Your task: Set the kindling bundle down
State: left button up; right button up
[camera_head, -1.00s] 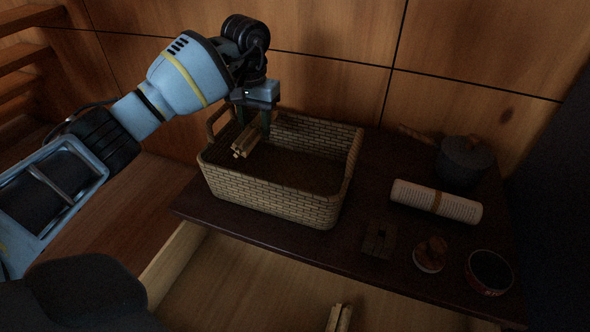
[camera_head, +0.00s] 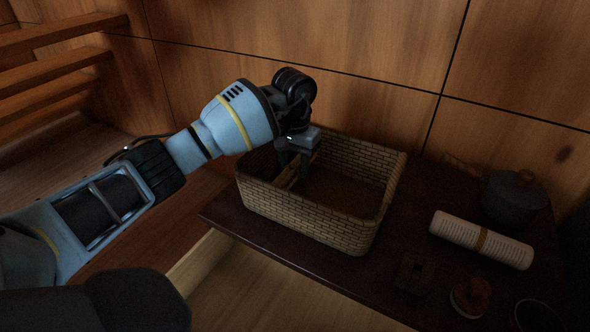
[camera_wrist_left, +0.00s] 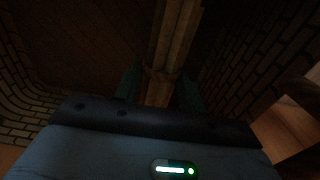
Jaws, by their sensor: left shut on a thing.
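The kindling bundle (camera_head: 287,180), a few pale split sticks, is inside the left part of the woven basket (camera_head: 306,215). It is partly hidden by the basket wall and my gripper. My left gripper (camera_head: 294,172) points down into the basket and is shut on the bundle. In the left wrist view the bundle (camera_wrist_left: 176,45) runs lengthwise between the fingers (camera_wrist_left: 160,92), with a tie around it, over the dark basket floor. I cannot tell whether the bundle touches that floor. My right gripper is not in view.
The basket stands on a dark cabinet top (camera_head: 385,270) above an open drawer (camera_head: 250,290). To its right are a rolled paper (camera_head: 482,240), a dark lidded pot (camera_head: 515,199), a small dark block (camera_head: 413,275), a small brown item (camera_head: 471,297) and a round tin (camera_head: 537,315). A wooden wall is behind.

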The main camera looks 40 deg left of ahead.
pick_arm(q)
notch_tip(320, 180, down, 2)
jog(key=shift+f, duration=0.25)
jog(key=shift+b, duration=0.3)
jog(key=o, duration=1)
jog(key=shift+f, duration=0.1)
jog(key=shift+o, duration=0.2)
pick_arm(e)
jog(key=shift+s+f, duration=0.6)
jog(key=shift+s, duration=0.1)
